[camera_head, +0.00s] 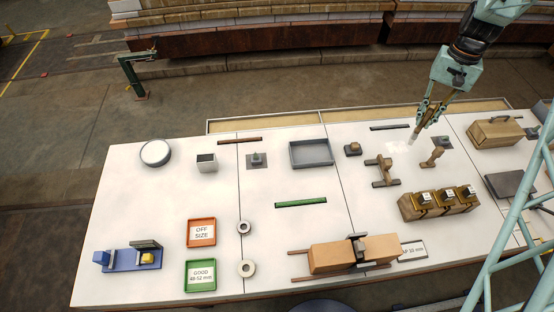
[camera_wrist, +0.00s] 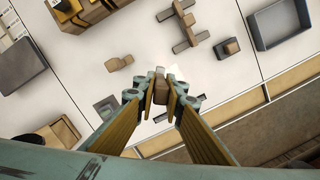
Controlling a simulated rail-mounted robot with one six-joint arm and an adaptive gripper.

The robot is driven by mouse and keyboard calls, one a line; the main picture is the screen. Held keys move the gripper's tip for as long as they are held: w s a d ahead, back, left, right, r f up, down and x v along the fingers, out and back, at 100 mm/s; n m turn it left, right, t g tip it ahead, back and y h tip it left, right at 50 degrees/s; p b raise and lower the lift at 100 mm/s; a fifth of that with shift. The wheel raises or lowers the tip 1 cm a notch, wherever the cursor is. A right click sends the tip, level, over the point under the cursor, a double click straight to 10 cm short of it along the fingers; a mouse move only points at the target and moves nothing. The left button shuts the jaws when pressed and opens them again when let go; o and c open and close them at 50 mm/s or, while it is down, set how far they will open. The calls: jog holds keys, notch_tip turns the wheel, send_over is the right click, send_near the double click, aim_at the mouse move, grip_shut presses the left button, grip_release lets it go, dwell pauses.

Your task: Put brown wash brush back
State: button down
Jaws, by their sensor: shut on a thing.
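My gripper (camera_head: 424,112) is shut on a small brown piece, which I take for the brown wash brush (camera_head: 413,136). It is held above the back right part of the table. In the wrist view the brush (camera_wrist: 160,88) sits between the fingertips, its lower end pointing away from the palm. The fingers hide part of it.
A brown stand with crossbars (camera_head: 382,170) and a small dark block (camera_head: 353,149) stand left of my gripper. A grey tray (camera_head: 311,153) is farther left. A wooden rack of dark-topped blocks (camera_head: 438,203) is in front. A brown case (camera_head: 494,133) stands right.

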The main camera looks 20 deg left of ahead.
jog(key=shift+n, duration=0.6)
jog(key=shift+s+a+f+b, duration=0.1)
jog(key=shift+s+b, duration=0.6)
jog(key=shift+s, duration=0.2)
jog(key=shift+s+a+f+b, duration=0.1)
jog(key=shift+s+a+b, duration=0.05)
jog(key=shift+s+b, duration=0.65)
jog(key=shift+s+a+f+b, duration=0.1)
jog(key=shift+s+b, duration=0.45)
jog(key=shift+s, duration=0.5)
